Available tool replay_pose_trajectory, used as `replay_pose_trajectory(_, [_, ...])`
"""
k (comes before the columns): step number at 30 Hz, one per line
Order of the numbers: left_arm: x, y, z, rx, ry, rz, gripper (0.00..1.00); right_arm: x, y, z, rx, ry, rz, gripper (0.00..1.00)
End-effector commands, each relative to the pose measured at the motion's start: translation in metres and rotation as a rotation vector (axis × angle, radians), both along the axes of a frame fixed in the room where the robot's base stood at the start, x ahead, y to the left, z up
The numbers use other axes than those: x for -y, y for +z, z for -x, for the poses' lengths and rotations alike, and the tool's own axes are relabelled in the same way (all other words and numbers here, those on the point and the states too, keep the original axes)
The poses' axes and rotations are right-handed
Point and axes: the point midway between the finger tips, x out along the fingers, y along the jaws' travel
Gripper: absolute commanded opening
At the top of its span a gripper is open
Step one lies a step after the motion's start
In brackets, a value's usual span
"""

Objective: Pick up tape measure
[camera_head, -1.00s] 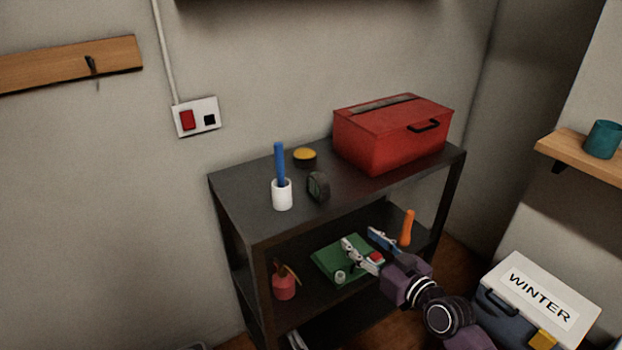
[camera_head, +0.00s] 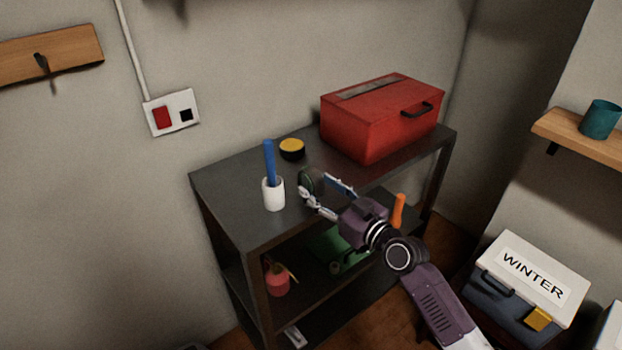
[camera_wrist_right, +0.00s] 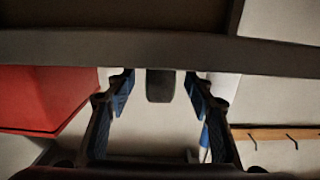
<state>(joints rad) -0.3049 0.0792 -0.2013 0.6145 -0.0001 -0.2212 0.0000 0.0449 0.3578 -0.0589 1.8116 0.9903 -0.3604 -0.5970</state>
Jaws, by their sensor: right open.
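The tape measure (camera_head: 311,180) is a dark, greenish, rounded thing standing on the dark shelf top (camera_head: 228,195), beside the white cup. My right gripper (camera_head: 315,186) is open at the front of it, with a finger toward each side. In the right wrist view the tape measure (camera_wrist_right: 160,86) appears as a dark upright block between the two blue-padded fingertips (camera_wrist_right: 160,88), with gaps on both sides. The fingers partly hide it in the head view. My left gripper is not in view.
A white cup (camera_head: 273,196) with a blue stick (camera_head: 269,162) stands left of the tape measure. A yellow-topped round tin (camera_head: 292,149) is behind it. A red toolbox (camera_head: 375,125) fills the right of the shelf top. An orange handle (camera_head: 398,211) rises near my arm.

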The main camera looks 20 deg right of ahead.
Motion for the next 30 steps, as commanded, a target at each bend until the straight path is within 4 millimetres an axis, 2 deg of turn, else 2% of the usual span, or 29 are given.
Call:
replay_pose_trajectory(2, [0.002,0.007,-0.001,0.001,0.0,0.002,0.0,-0.005,0.005,-0.012,0.001,0.0,-0.003,0.49])
replay_pose_trajectory(7, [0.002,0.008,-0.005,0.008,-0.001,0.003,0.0,-0.011,0.0,-0.028,-0.001,0.0,0.0,0.49])
replay_pose_trajectory(16, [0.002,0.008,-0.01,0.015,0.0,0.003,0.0,-0.012,-0.002,-0.031,-0.002,0.0,0.001,0.49])
replay_pose_trajectory(27, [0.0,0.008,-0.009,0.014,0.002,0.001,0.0,-0.012,-0.002,-0.03,-0.002,0.0,0.002,0.08])
replay_pose_trajectory(30, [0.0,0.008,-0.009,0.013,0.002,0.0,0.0,-0.012,-0.002,-0.03,-0.002,0.0,0.002,0.0])
